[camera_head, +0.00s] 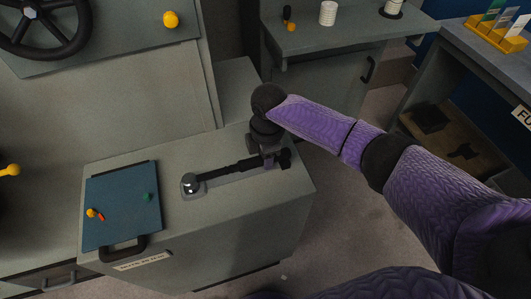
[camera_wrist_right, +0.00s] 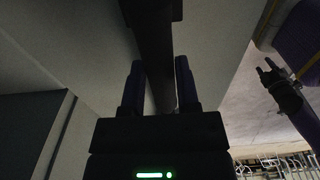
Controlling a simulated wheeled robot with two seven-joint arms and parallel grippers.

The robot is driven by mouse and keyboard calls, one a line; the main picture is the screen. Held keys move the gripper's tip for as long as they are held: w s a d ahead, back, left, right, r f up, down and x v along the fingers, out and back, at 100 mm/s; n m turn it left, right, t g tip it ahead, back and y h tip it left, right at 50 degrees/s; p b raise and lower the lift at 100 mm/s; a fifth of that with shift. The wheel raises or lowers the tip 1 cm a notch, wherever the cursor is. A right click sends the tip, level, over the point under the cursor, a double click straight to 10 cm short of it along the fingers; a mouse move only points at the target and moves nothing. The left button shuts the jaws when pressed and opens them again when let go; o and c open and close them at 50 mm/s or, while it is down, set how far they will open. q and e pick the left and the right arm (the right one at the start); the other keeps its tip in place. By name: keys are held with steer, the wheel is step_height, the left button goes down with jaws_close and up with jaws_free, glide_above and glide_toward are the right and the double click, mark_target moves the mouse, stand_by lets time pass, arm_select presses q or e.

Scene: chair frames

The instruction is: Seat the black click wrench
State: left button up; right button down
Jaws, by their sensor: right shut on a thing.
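The black click wrench (camera_head: 222,172) lies level along a pale strip on the top of a grey cabinet. Its round silver head (camera_head: 190,184) is at the left end, and its dark handle runs to the right. My right gripper (camera_head: 267,157) is over the handle near its right end, shut on it. In the right wrist view the dark handle (camera_wrist_right: 154,50) runs between the two fingers (camera_wrist_right: 160,90). My left gripper (camera_wrist_right: 268,72) shows small at the right of that view, fingers apart and empty. I cannot tell whether the wrench touches the strip.
A blue panel (camera_head: 122,205) with small coloured pieces and a black handle is left of the wrench on the grey cabinet top (camera_head: 225,210). A black handwheel (camera_head: 45,25) is at upper left. Another grey bench (camera_head: 345,40) stands behind, and a workbench (camera_head: 460,45) at right.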

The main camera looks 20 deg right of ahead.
arm_select(q)
steer(key=shift+d, duration=0.2)
arm_select(e)
steer(key=shift+c, duration=1.3)
jaws_free()
steer(key=r+p, duration=0.1)
steer(key=r, duration=0.3)
steer(key=r+p, duration=0.1)
steer(key=r, duration=0.4)
steer(key=shift+d+r+p, duration=0.2)
steer(key=shift+r+p, duration=0.05)
steer(key=shift+p, duration=0.15)
steer(key=shift+r, duration=0.25)
arm_select(q)
steer(key=r, duration=0.2)
steer(key=shift+w+a+r, duration=0.15)
steer(key=shift+a+r, duration=0.05)
steer(key=shift+r, duration=0.2)
steer(key=shift+d, duration=0.15)
